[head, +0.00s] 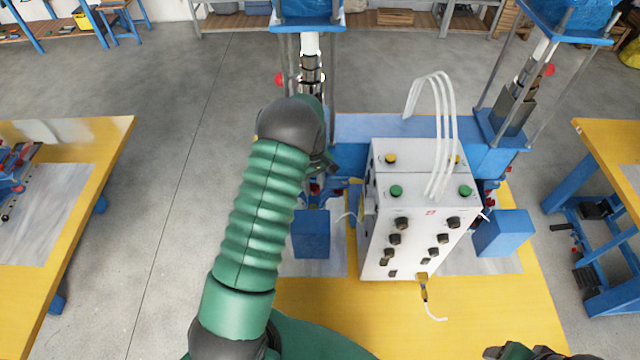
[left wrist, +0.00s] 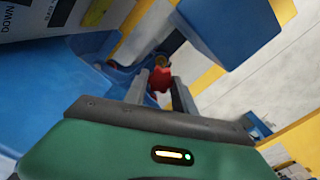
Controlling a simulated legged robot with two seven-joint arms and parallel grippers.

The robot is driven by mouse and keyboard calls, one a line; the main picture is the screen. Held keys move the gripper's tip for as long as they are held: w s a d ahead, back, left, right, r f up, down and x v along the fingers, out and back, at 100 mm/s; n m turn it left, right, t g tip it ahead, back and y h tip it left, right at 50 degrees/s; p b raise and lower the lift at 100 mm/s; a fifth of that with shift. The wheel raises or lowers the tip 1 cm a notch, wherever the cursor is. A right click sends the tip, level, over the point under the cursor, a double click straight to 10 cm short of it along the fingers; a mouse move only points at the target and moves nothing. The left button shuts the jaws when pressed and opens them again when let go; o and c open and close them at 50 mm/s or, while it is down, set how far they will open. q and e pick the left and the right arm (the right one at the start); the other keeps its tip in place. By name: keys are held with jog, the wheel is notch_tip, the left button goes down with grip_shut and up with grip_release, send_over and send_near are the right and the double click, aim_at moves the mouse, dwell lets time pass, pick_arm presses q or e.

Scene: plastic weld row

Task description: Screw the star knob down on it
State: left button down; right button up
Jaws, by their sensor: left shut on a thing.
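The red star knob (left wrist: 160,79) shows between the fingertips of my left gripper (left wrist: 160,90) in the left wrist view. The two grey fingers are shut on it from both sides. A small brass-coloured round part (left wrist: 162,60) shows just beyond the knob; I cannot tell whether the knob touches it. In the head view my green left arm reaches to the blue welding machine, left of the white control box (head: 415,215). A small red spot shows there below my wrist, and my fingers are mostly hidden.
Blue blocks stand on both sides of the control box, the left one (head: 311,234) close to my arm. White hoses (head: 437,130) arch above the box. The yellow table (head: 330,302) is clear at the front. Other yellow tables (head: 95,155) stand at the sides.

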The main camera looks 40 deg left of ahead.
aim_at(313, 195)
pick_arm(q)
jog(key=shift+s+f, duration=0.2)
jog(key=shift+s, duration=0.05)
jog(key=shift+a+f+b, duration=0.1)
jog(key=shift+f+b, duration=0.2)
jog(key=f, duration=0.1)
jog(key=f+b, duration=0.1)
jog(key=f, duration=0.1)
jog(key=w+a+f+b, duration=0.1)
jog(key=shift+a+f, duration=0.1)
jog(key=shift+f, duration=0.35)
jog(key=shift+s+d+r, duration=0.3)
jog(key=shift+d+r, duration=0.05)
jog(key=shift+d, duration=0.25)
jog(key=shift+w+a+f+b, duration=0.15)
jog(key=shift+a+f+b, duration=0.15)
jog(key=shift+a, duration=0.35)
jog(key=shift+r, duration=0.1)
pick_arm(e)
jog(key=f, duration=0.1)
jog(key=a+f, duration=0.1)
jog(key=f, duration=0.1)
jog(key=shift+a, duration=0.25)
pick_arm(q)
jog(key=shift+d, duration=0.1)
pick_arm(e)
jog(key=shift+s, duration=0.1)
